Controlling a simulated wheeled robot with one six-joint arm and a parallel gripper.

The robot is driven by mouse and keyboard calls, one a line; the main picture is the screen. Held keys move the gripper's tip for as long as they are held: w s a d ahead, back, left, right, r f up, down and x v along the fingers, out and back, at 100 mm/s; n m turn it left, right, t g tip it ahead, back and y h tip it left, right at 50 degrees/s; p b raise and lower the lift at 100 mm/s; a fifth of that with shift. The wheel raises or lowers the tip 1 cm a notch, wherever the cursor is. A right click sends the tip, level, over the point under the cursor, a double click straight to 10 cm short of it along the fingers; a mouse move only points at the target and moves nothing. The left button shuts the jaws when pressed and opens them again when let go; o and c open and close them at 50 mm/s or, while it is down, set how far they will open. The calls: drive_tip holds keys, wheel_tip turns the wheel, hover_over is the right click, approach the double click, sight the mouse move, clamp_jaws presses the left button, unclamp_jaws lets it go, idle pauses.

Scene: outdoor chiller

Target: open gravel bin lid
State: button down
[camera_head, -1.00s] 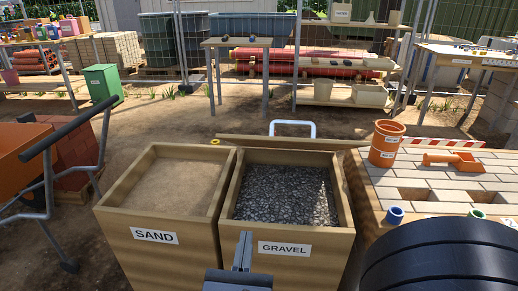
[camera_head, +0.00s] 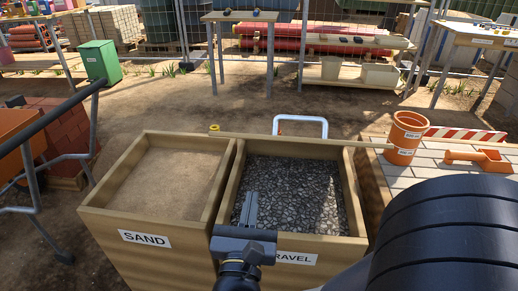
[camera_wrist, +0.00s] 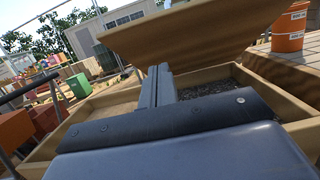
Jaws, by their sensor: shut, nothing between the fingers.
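The gravel bin (camera_head: 355,200) stands right of the sand bin, with its grey gravel (camera_head: 300,190) uncovered. Its wooden lid (camera_head: 350,142) stands raised at the back, seen nearly edge-on, with a white loop handle (camera_head: 300,118) behind it. In the wrist view the lid (camera_wrist: 185,35) is a broad tilted wooden panel above the bin's far edge. My gripper (camera_head: 250,200) is shut and empty above the front of the gravel, partly covering the bin's label. In the wrist view my gripper (camera_wrist: 158,72) points toward the lid; its tips look close to it, but contact cannot be told.
The sand bin (camera_head: 92,205) adjoins on the left. An orange bucket (camera_head: 405,138) and an orange scoop (camera_head: 490,160) sit on the paved block at right. A wheelbarrow (camera_head: 30,170) stands at left. Open dirt lies behind the bins.

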drive_tip(key=w+r+b, duration=0.1)
drive_tip(key=w+r, duration=0.4)
drive_tip(key=w, duration=0.5)
drive_tip(key=shift+d, duration=0.15)
